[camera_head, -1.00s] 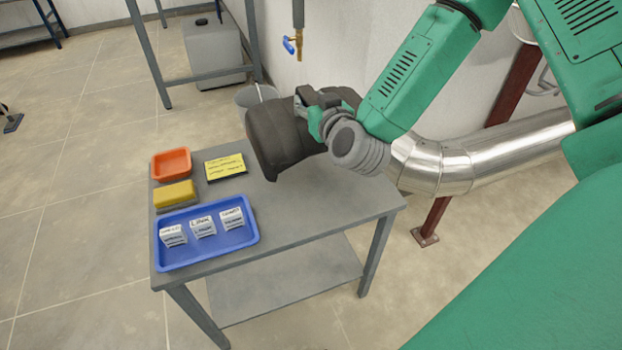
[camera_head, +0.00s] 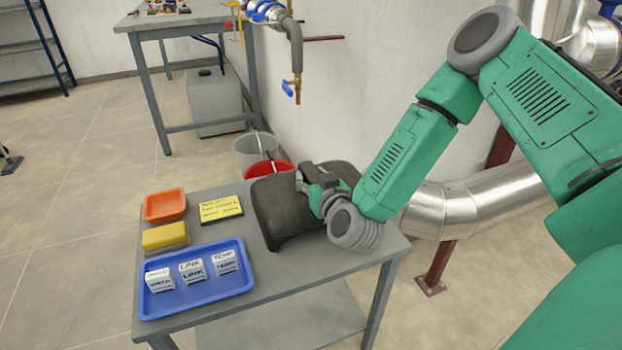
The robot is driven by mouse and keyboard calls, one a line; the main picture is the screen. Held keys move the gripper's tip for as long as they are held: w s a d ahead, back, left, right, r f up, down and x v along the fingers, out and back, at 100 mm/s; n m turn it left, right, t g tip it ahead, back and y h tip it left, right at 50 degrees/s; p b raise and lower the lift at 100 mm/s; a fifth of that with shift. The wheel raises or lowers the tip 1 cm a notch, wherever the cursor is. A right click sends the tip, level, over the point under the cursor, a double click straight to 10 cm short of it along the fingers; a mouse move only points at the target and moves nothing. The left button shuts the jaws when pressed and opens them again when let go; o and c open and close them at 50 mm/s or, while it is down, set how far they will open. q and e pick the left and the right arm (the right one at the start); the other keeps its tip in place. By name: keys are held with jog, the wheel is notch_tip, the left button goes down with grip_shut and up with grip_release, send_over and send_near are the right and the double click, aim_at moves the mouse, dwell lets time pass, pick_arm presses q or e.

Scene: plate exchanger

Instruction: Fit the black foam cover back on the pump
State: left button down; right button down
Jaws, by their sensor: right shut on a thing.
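The black foam cover (camera_head: 277,214) is a dark, bulky, rounded piece over the right part of the small grey table. My right gripper (camera_head: 308,180) is shut on the cover near its top right. The gripper and wrist hide part of the cover. The cover looks low, close to the tabletop; I cannot tell if it touches it. The pump is not recognisable in view. My left gripper is not in view.
The grey table (camera_head: 277,290) holds a blue tray (camera_head: 200,300) with several labelled white blocks, a yellow sponge (camera_head: 165,236), an orange tray (camera_head: 164,205) and a yellow note (camera_head: 220,209). Buckets stand behind it. A silver clad pipe (camera_head: 470,208) runs at the right.

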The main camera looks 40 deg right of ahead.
jog(key=c, duration=1.1)
grip_release()
jog(key=shift+s+a+r, duration=0.1)
jog(key=shift+s, duration=0.2)
jog(key=p+v, duration=0.3)
jog(key=v, duration=0.8)
jog(key=shift+s, duration=0.25)
